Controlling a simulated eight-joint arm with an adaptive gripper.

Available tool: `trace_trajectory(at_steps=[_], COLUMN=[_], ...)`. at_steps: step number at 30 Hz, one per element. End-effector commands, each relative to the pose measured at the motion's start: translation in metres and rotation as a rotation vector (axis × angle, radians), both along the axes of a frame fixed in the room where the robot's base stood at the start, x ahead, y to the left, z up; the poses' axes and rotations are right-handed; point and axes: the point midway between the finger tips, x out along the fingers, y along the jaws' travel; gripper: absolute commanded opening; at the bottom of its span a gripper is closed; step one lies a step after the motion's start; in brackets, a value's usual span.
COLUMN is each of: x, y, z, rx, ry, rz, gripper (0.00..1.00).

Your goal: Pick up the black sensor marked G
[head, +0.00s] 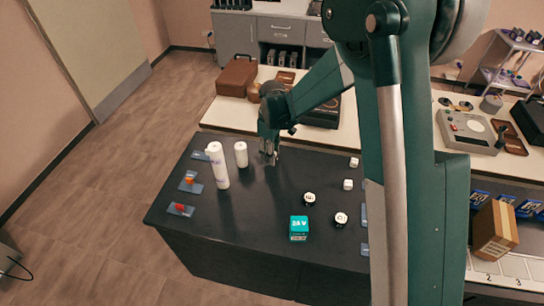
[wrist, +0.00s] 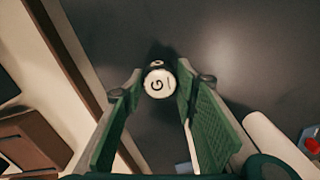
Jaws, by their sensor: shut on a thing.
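The black sensor marked G (wrist: 158,84) shows its round white top with a black G between my fingertips in the wrist view; a little of its black side shows beyond the top. My gripper (wrist: 160,80) is shut on it, one finger on each side. In the head view my gripper (head: 269,157) points down over the back part of the black table (head: 262,205), right of two white cylinders. The sensor is mostly hidden by the fingers there, and I cannot tell whether it touches the table.
White cylinders (head: 217,166) (head: 241,154) stand left of my gripper. Two black sensors with white tops (head: 309,199) (head: 341,219), a teal box (head: 299,229) and small white cubes (head: 348,184) (head: 354,162) are to the right. A pale bench (head: 340,135) with a black case (head: 320,114) runs behind.

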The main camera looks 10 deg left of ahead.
Motion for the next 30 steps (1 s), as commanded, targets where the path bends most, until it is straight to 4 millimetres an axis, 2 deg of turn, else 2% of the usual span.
trace_trajectory(at_steps=[9, 15, 21, 30], x=[0.000, 0.000, 0.000, 0.000], y=[0.000, 0.000, 0.000, 0.000], z=[0.047, 0.071, 0.080, 0.081], rx=[0.000, 0.000, 0.000, 0.000], ry=[0.000, 0.000, 0.000, 0.000], rz=[0.000, 0.000, 0.000, 0.000], gripper=[0.16, 0.16, 0.16, 0.16])
